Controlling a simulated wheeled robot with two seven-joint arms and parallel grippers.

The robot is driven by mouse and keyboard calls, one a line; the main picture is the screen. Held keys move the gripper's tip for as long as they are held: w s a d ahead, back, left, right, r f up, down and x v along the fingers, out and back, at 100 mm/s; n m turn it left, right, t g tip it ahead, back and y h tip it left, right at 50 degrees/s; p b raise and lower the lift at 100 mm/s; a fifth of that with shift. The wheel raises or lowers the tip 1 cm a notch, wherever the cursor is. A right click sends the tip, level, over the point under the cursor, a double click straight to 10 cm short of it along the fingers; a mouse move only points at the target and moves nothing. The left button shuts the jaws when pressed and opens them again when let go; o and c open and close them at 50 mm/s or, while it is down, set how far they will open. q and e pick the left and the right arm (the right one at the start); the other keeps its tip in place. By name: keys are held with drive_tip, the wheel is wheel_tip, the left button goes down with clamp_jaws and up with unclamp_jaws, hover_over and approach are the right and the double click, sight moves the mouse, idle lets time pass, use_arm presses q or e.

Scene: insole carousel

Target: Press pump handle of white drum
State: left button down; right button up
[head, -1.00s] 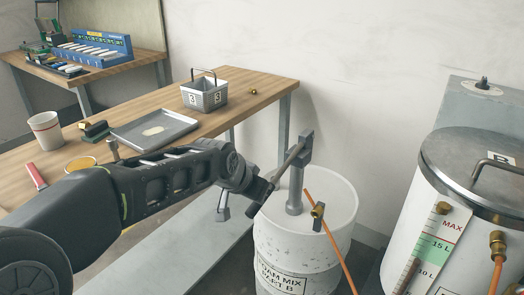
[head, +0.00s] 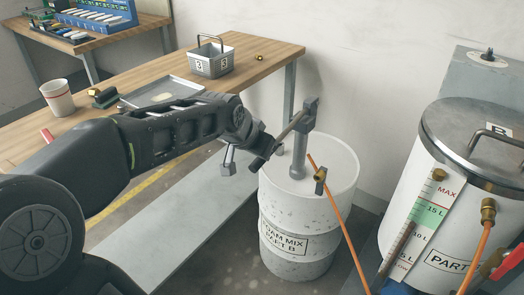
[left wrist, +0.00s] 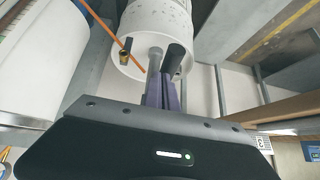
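The white drum (head: 279,223), labelled foam mix part B, stands on the floor right of the wooden table. A grey pump column (head: 299,155) rises from its lid. The pump handle (head: 287,130) slopes down to the left from the column's head. My left gripper (head: 266,150) is at the handle's low outer end, above the drum's left rim. In the left wrist view, its two fingers (left wrist: 164,92) are close together at the dark end of the handle and look shut on it. The exact contact is partly hidden. My right gripper is out of view.
A brass outlet (head: 320,178) and an orange hose (head: 338,220) are on the drum's right side. A large lidded tank (head: 432,215) with a level gauge stands to the right. The table (head: 262,52) holds a basket (head: 211,62), a tray and a cup.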

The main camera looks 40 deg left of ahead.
use_arm(q)
drive_tip(key=v, duration=1)
drive_tip(key=shift+s, duration=0.2)
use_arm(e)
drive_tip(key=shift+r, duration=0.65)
use_arm(q)
drive_tip(key=shift+r, duration=0.1)
